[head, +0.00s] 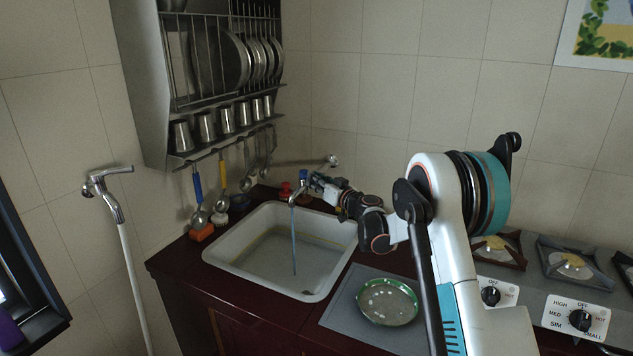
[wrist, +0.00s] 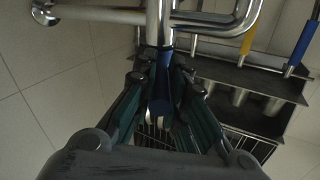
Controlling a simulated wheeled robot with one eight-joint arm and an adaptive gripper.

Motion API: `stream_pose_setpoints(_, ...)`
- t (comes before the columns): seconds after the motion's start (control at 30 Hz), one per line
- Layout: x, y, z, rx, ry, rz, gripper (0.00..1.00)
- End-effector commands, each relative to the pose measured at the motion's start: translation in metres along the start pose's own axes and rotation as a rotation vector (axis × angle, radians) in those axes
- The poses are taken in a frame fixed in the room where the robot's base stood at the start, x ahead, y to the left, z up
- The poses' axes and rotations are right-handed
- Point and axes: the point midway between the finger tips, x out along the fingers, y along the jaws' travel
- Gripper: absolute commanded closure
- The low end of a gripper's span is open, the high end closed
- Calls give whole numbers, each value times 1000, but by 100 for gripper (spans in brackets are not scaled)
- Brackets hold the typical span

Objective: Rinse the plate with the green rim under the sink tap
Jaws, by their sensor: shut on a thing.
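The plate with the green rim (head: 388,302) lies on a grey mat to the right of the sink, with pale spots on its face. The white sink (head: 262,285) is set in a dark red counter. The metal tap (head: 294,195) is over the sink's back edge, and a thin blue stream of water (head: 293,240) runs from it into the basin. My gripper (head: 314,183) is at the tap. In the wrist view my gripper (wrist: 162,85) is shut on the tap's blue handle (wrist: 162,98), below the metal pipe (wrist: 158,25). The fingers partly hide the handle.
A metal rack (head: 225,80) with plates, cups and hanging ladles is on the wall at the left. A second tap (head: 108,190) stands out left of the counter. Stove burners (head: 567,262) are at the right. The grey mat (head: 345,305) is otherwise bare.

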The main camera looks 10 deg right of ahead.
Motion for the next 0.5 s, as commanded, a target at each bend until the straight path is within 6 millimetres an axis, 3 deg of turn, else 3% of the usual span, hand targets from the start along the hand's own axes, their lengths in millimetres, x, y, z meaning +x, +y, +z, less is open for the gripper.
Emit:
stream_pose_setpoints(0.03, -1, 0, 3, -4, -3, -2, 83)
stream_pose_setpoints(0.1, -1, 0, 3, -4, -3, -3, 68)
stream_pose_setpoints(0.17, -1, 0, 3, -4, -3, -3, 65)
stream_pose_setpoints(0.5, -2, 0, 2, -2, -2, -2, 65)
